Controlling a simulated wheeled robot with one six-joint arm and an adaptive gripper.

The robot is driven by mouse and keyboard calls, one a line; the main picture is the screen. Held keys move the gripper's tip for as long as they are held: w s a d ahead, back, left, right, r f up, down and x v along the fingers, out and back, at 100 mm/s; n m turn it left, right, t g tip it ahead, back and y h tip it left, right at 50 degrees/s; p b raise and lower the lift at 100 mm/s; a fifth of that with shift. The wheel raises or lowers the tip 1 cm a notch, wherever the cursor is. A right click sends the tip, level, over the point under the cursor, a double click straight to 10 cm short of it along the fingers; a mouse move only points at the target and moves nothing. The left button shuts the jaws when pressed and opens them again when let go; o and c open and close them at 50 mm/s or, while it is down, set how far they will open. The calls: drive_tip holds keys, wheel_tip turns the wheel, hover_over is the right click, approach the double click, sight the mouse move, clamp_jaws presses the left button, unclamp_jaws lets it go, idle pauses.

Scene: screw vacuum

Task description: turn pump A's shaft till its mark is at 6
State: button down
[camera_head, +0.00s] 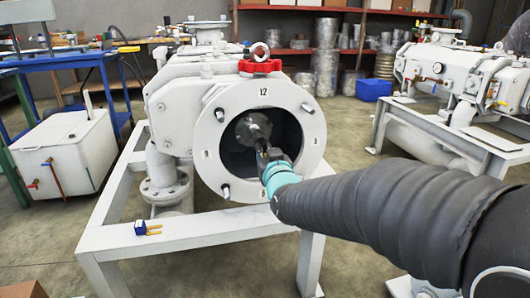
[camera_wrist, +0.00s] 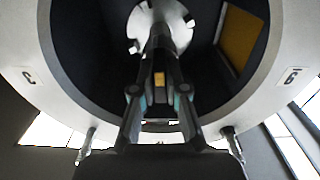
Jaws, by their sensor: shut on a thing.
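The near white pump (camera_head: 185,90) has a round face ring (camera_head: 205,130) marked 12 at the top, 3 at right, 6 at the bottom and 9 at left. No letter A is readable on it. Inside the dark opening sits a grey round hub (camera_head: 253,128) with the shaft (camera_wrist: 160,40) coming out toward me. My gripper (camera_head: 272,155) reaches into the opening and is shut on the shaft. In the wrist view a small orange patch (camera_wrist: 159,79) shows between the fingers; I cannot tell whether it is the shaft's mark. The fingers hide part of the shaft.
Bolts stick out around the ring, and a red fitting (camera_head: 260,67) sits on top. A blue padlock-like item (camera_head: 141,228) lies on the white frame (camera_head: 190,232). Another white pump (camera_head: 440,70) stands at right. Floor is open between the pumps.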

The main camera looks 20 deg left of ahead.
drive_tip(key=shift+f+b, duration=0.15)
drive_tip(key=shift+b, duration=0.45)
drive_tip(key=shift+m, duration=0.3)
drive_tip(key=c, duration=1.2)
unclamp_jaws()
drive_tip(key=v, duration=1.2)
